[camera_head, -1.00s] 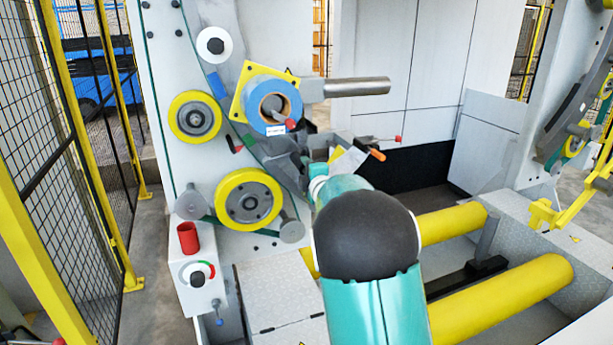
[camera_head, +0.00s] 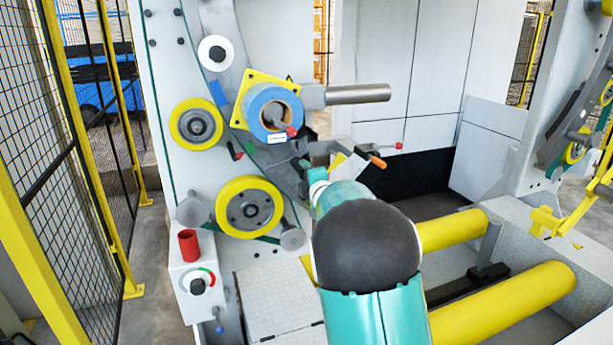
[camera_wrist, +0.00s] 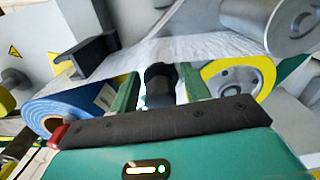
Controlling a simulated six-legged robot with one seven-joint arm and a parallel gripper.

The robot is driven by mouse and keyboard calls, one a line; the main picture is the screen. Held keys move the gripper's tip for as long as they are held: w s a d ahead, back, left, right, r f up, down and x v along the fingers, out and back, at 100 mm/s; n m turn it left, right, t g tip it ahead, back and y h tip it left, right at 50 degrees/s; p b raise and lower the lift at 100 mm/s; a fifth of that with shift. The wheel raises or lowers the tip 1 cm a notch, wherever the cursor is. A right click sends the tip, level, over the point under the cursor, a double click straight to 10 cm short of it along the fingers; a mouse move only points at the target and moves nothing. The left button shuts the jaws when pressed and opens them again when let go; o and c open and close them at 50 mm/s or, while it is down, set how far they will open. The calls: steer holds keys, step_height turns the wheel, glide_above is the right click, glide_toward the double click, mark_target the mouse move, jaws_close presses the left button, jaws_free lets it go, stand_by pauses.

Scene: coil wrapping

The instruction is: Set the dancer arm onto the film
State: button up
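My gripper (camera_wrist: 160,88) has its two green fingers pointing into the scene in the wrist view. A dark rounded piece (camera_wrist: 160,82), perhaps a handle of the dancer arm, stands between them. I cannot tell whether the fingers press on it. A pale translucent film (camera_wrist: 185,38) stretches behind the fingers, from the blue film roll (camera_wrist: 70,110) towards the upper right. The roll also shows in the head view (camera_head: 262,112) on a yellow plate. In the head view my arm hides my gripper's fingertips. I cannot clearly make out the dancer arm there.
An orange-tipped lever (camera_head: 375,160) and a red-tipped lever (camera_head: 398,146) stick out near my wrist. Two yellow-rimmed wheels (camera_head: 196,124) (camera_head: 249,206) sit on the panel. A red cup (camera_head: 188,245) stands at lower left. Thick yellow rollers (camera_head: 505,305) lie right of my arm.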

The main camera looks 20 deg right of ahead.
steer(key=s, duration=1.3)
steer(key=shift+s, duration=0.4)
steer(key=s+a+f+m+g, duration=0.1)
steer(key=s+a+m+g, duration=0.3)
steer(key=s, duration=0.7)
steer(key=s+a+f+m+g, duration=0.2)
steer(key=s+a+m+g, duration=0.2)
steer(key=s+m, duration=0.4)
steer(key=s+a+f+m+g, duration=0.2)
steer(key=s+a+m+g, duration=0.2)
steer(key=s, duration=1)
steer(key=a+m, duration=0.2)
steer(key=m, duration=0.1)
steer(key=shift+s+a, duration=0.2)
